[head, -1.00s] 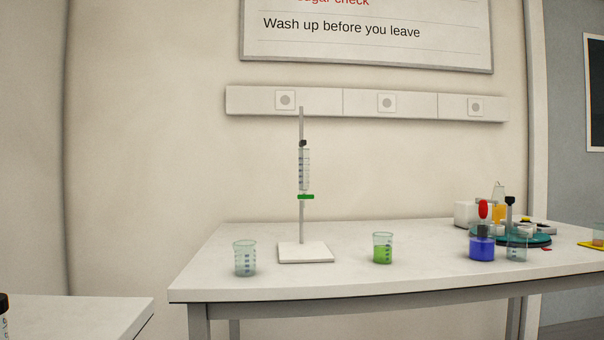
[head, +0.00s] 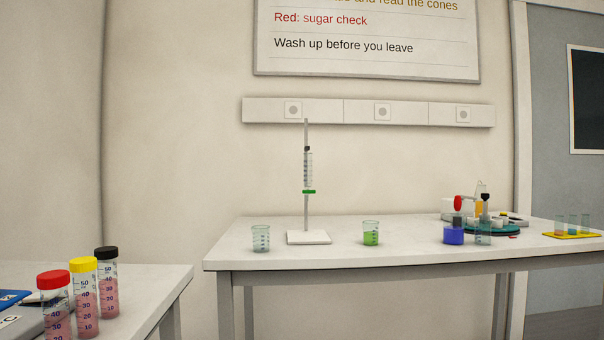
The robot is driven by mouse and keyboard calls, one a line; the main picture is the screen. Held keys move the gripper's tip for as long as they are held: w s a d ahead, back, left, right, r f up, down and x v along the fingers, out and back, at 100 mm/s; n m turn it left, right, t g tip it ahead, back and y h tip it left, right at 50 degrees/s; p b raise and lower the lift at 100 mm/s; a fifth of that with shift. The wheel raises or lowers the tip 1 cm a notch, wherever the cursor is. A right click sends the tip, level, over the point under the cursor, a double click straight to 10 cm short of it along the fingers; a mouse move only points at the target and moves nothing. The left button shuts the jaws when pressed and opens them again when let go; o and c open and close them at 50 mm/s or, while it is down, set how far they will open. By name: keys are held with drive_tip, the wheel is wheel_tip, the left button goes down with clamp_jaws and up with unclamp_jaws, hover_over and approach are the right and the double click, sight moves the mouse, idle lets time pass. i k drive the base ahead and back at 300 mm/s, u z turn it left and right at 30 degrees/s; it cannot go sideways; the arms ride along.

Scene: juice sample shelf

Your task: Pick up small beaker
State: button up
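Several small beakers stand upright on the white bench (head: 330,255) in the head view. A clear, empty-looking beaker (head: 261,239) is at the left, beside the stand's base. A beaker with green liquid (head: 371,234) is right of the stand. Another clear beaker (head: 484,234) is at the right, close to a bottle of blue liquid (head: 453,236). I cannot tell which of these the task names. My gripper is not in view.
A stand (head: 306,237) holds a graduated tube upright between the beakers. A turquoise round tray (head: 492,228) and a yellow rack (head: 573,235) are at right. Capped tubes of pink liquid (head: 86,300) stand on a nearer table at left. Bench space between items is clear.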

sight(371, 228)
drive_tip(key=u, duration=0.25)
drive_tip(key=i, duration=1.4)
drive_tip(key=u, duration=1.3)
drive_tip(key=k, duration=1.05)
drive_tip(key=z, duration=0.05)
